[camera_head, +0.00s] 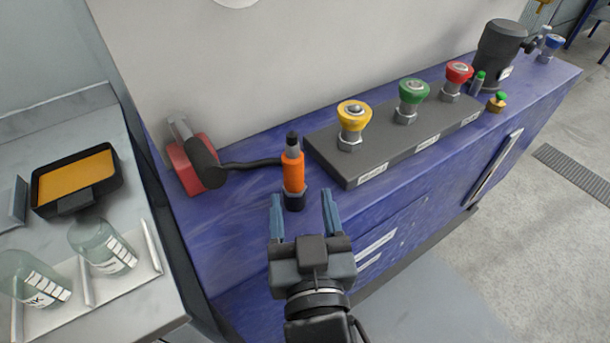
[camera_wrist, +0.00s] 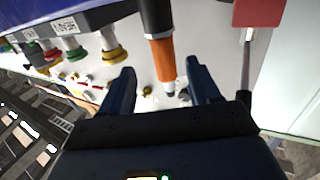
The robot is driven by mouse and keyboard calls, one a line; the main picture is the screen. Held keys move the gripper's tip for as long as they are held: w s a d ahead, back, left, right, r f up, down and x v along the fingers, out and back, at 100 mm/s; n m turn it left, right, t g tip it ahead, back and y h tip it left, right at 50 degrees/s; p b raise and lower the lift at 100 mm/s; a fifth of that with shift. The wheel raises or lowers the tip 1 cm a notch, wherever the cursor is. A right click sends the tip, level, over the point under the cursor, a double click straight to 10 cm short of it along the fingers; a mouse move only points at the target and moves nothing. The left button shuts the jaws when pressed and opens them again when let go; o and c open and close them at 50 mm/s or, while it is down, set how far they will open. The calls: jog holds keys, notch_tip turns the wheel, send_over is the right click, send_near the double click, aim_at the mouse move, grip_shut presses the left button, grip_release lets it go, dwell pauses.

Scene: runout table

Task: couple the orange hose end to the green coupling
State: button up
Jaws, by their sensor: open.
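The orange hose end (camera_head: 293,175) stands upright on the blue table, with a black tip on top and a dark base below. A dark hose runs from it to the left. My gripper (camera_head: 304,205) is open in front of the hose end, its two blue fingers apart and nothing held. In the wrist view the orange hose end (camera_wrist: 164,60) shows ahead of and between the open fingers (camera_wrist: 160,85); I cannot tell if it touches either. The green coupling (camera_head: 413,92) stands on a grey block, between the yellow and red couplings. It also shows in the wrist view (camera_wrist: 76,54).
The grey block (camera_head: 375,165) also carries a yellow coupling (camera_head: 353,117) and a red one (camera_head: 458,74). A red hose holder (camera_head: 190,178) stands left. A black cylinder (camera_head: 497,48) stands far right. A side bench with an orange tray (camera_head: 75,178) and glass jars is at left.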

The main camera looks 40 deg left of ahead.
aim_at(295, 180)
jog(key=x, duration=0.3)
jog(key=p+x, duration=0.1)
jog(key=x, duration=0.2)
jog(key=shift+a+r, duration=0.2)
jog(key=shift+a, duration=0.2)
grip_shut()
